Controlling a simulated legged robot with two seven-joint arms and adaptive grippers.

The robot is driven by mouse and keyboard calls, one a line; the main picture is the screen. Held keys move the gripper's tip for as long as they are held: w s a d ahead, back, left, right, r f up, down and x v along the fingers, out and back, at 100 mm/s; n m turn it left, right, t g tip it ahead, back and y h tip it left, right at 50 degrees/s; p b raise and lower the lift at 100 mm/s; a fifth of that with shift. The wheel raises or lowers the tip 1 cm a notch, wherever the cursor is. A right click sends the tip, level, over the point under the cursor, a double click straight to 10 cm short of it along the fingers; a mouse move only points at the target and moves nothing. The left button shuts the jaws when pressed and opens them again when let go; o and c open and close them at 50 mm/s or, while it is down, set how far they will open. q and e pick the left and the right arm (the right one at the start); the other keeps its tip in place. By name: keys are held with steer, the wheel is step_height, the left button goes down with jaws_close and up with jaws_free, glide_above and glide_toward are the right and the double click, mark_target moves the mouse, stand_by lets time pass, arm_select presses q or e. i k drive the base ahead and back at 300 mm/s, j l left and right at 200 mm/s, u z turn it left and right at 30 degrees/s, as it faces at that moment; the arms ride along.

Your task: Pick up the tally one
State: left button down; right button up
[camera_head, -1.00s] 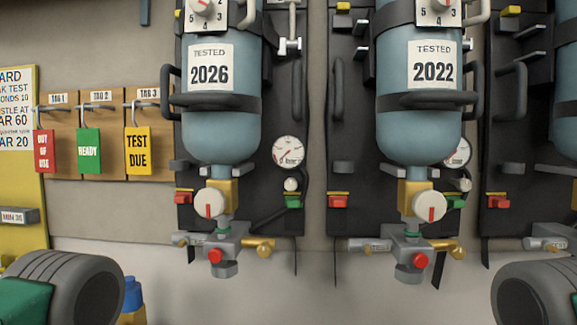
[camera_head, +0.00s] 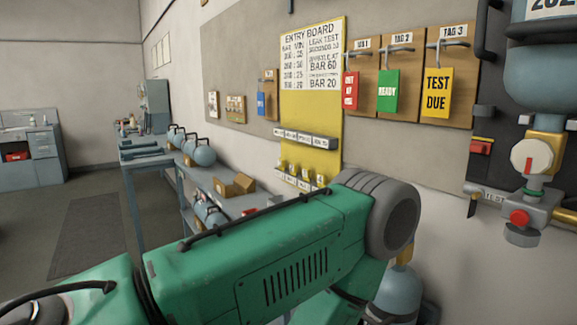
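The yellow entry board (camera_head: 312,112) hangs on the wall in the middle of the view. It carries a row of small grey labelled blocks (camera_head: 305,137) and, lower down, a row of small pale tags (camera_head: 300,180). Their print is too small to read, so I cannot tell which is tally one. My green left arm crosses the lower middle and stands in front of the board's bottom edge. Neither of my grippers shows, so whether they are open or shut is hidden.
Right of the board hang the red (camera_head: 350,90), green READY (camera_head: 388,90) and yellow TEST DUE (camera_head: 438,92) tags. A blue cylinder set (camera_head: 545,75) is at far right. A bench (camera_head: 235,200) with cylinders and boxes runs along the wall.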

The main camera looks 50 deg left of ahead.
mark_target(280, 161)
steer(key=u, duration=1.75)
